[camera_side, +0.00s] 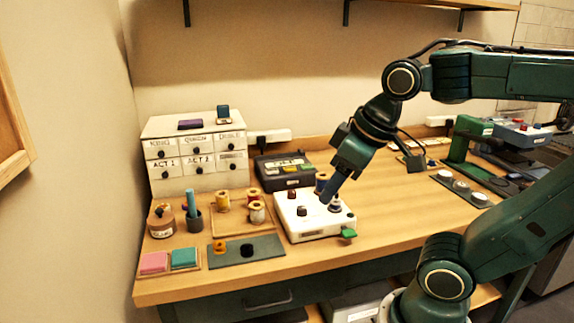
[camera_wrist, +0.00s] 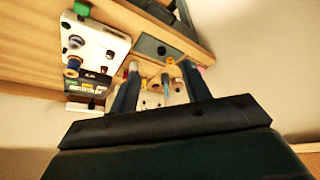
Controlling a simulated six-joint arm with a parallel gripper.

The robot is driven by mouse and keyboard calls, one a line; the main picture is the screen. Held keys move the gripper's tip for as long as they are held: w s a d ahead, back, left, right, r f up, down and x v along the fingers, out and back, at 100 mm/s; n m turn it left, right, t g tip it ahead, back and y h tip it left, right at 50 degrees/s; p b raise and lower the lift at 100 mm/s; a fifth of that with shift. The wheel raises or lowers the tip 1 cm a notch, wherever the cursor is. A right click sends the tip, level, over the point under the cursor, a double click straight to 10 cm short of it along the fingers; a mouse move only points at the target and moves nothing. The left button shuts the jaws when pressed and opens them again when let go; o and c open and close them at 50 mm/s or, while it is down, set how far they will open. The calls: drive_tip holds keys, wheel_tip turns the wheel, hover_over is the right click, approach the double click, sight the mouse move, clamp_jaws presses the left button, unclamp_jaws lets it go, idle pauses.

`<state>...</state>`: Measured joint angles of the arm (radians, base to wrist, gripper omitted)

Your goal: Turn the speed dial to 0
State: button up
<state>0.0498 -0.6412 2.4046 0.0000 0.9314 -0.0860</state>
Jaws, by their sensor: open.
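A white control box (camera_side: 314,228) stands on the table with several dark knobs on its top and a green tab (camera_side: 348,234) at its front right corner. A dark knob (camera_side: 335,207) sits near its right end and a reddish-brown knob (camera_side: 292,197) near its left. No labels are readable, so I cannot tell which is the speed dial or its setting. My gripper (camera_side: 328,200) points down at the box's right part, close to the dark knob; contact cannot be told. In the wrist view, my gripper (camera_wrist: 160,66) is open, with the white box (camera_wrist: 98,42) left of its fingers.
A dark case (camera_side: 285,171) stands behind the box, with a blue spool (camera_side: 321,182) nearby. Thread spools (camera_side: 257,212) in a wooden tray and a dark mat (camera_side: 246,250) lie to the left. A white drawer cabinet (camera_side: 194,152) stands at the back left.

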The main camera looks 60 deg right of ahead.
drive_tip(key=w+d+r+n+g, duration=0.1)
drive_tip(key=w+d+r+g, duration=0.1)
drive_tip(key=w+d, duration=0.45)
drive_tip(key=n+g, duration=0.3)
hover_over(292, 191)
wheel_tip(292, 191, down, 7)
drive_tip(key=shift+f, duration=0.2)
drive_tip(key=shift+f, duration=0.1)
wheel_tip(292, 191, down, 14)
drive_tip(key=shift+r, duration=0.2)
drive_tip(key=c, duration=1)
